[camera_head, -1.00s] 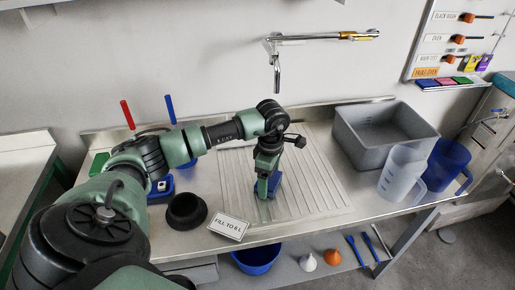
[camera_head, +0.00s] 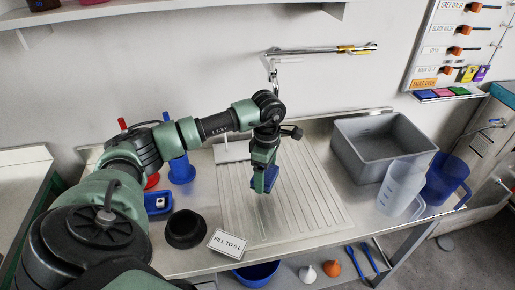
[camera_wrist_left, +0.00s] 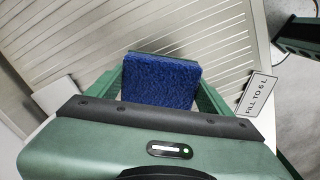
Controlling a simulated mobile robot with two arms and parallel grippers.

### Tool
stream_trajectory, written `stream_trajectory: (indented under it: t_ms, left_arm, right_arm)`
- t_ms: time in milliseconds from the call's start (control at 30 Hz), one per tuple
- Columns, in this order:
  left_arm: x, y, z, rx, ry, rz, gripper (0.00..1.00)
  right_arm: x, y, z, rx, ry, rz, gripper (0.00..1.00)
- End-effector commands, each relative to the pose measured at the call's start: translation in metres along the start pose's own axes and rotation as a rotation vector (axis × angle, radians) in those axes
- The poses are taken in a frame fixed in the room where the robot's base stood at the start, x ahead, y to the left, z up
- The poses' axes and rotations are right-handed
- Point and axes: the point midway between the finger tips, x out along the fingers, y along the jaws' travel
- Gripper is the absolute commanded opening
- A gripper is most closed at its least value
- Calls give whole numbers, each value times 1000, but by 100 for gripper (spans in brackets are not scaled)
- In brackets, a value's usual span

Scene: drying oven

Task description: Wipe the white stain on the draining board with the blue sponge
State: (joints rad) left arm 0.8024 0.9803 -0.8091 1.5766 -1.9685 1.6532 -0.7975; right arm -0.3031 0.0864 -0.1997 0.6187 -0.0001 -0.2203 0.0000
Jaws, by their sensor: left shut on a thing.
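My left gripper (camera_head: 264,187) is shut on the blue sponge (camera_head: 271,178), over the middle of the grooved draining board (camera_head: 308,198). In the left wrist view the sponge (camera_wrist_left: 161,80) sits between the two green fingers, with its rough dark-blue face showing. I cannot tell whether the sponge touches the board or hovers just above it. No white stain stands out clearly on the board; part of the surface is hidden by the gripper and sponge. A pale patch (camera_wrist_left: 55,95) shows left of the gripper in the wrist view, but I cannot tell what it is.
A grey basin (camera_head: 380,150), a clear jug (camera_head: 400,190) and a blue jug (camera_head: 446,178) stand right of the board. A black round pot (camera_head: 185,229) and a "FILL TO" sign (camera_head: 228,243) stand front left.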

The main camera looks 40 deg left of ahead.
Motion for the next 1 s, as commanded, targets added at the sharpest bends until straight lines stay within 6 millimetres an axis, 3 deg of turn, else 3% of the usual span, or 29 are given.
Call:
stream_trajectory:
  t_ms: [233,800,1000]
  left_arm:
    - [-21,0,-3,-4,-1,1,43]
    - [-21,0,-3,-3,-1,0,43]
    - [-32,-12,21,174,-14,8,43]
  right_arm:
    - [-13,0,-2,1,2,0,0]
    - [-12,-10,-8,6,8,-12,0]
    - [-12,-8,-7,4,8,-9,0]
